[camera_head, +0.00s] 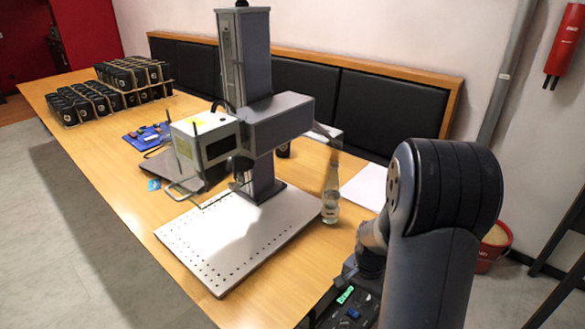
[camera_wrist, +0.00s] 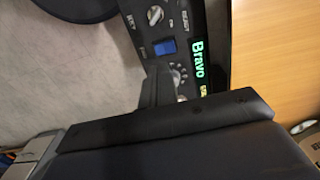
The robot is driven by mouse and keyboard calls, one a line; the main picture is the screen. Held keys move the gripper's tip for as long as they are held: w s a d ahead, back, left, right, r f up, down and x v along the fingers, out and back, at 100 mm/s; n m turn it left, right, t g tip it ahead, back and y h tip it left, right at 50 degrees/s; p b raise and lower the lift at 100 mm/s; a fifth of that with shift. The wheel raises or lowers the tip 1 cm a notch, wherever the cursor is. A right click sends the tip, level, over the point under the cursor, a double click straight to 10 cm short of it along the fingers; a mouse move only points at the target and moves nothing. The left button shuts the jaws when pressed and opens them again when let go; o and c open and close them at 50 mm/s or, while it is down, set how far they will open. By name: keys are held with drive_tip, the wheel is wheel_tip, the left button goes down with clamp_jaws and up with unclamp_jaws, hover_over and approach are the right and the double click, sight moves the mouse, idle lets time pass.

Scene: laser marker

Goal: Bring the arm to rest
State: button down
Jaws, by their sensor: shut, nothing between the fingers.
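My arm rises at the right of the head view and hides part of the table's right end. My gripper (camera_wrist: 160,82) shows in the wrist view as narrow dark grey fingers, shut with nothing between them. It is over a black control panel (camera_wrist: 136,32) with knobs, a blue switch and a green "Bravo" display. The same panel (camera_head: 350,306) shows low in the head view, partly hidden by my arm. In the head view the gripper itself is hidden or cannot be made out.
The laser marker (camera_head: 279,119) stands on the wooden table (camera_head: 110,160) above a bare perforated plate (camera_head: 228,246). A clear bottle (camera_head: 330,206) stands close to my arm. Several black cups (camera_head: 133,74) fill racks at the far left. A red bucket (camera_head: 494,247) is behind my arm.

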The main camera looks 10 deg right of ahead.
sight(356, 315)
wheel_tip(356, 315, down, 7)
drive_tip(key=b, duration=0.4)
drive_tip(key=shift+r+b, duration=0.2)
drive_tip(key=shift+b, duration=0.15)
drive_tip(key=shift+r, duration=0.2)
drive_tip(key=shift+r, duration=0.1)
